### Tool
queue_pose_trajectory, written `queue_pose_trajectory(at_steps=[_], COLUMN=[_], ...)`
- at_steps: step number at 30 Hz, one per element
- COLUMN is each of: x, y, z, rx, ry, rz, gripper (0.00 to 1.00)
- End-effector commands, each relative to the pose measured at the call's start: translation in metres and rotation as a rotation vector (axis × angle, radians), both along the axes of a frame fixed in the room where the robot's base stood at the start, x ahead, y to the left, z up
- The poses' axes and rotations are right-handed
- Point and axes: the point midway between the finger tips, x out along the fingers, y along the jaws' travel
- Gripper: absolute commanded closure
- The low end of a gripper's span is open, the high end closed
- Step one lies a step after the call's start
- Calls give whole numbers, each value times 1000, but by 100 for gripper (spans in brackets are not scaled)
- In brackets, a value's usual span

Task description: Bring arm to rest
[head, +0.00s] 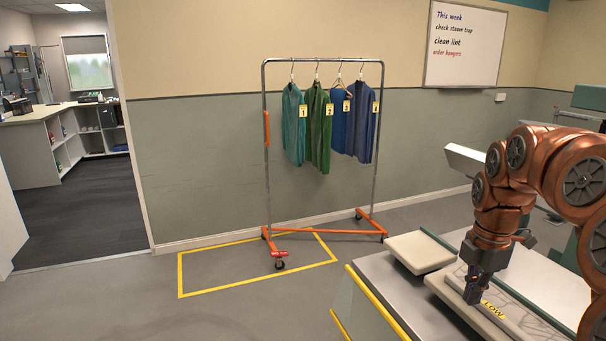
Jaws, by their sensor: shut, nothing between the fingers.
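My arm, copper-coloured, reaches in from the right edge of the head view and bends downward. My gripper (474,291) is dark, points down and is shut with nothing in it. It is low over a grey padded board (459,303) on the light-topped machine table, close to the yellow label (493,309). I cannot tell whether the fingertips touch the board.
A garment rail (321,61) with orange feet stands by the wall, holding several tagged green and blue garments (318,127). A yellow floor outline (208,294) lies in front of it. A pale pad (420,252) sits left of my gripper. The floor at left is clear.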

Motion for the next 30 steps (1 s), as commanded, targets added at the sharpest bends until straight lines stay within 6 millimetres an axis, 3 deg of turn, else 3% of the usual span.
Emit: queue_pose_trajectory(at_steps=[3,12,21,30], x=[-16,-62,-118,-178], y=[27,83,123,150], z=[1,-4,-18,-39], rx=[1,-5,-30,-70], ry=[9,37,70,98], rz=[-105,-405,-735,-1100], gripper=[100,100,100,100])
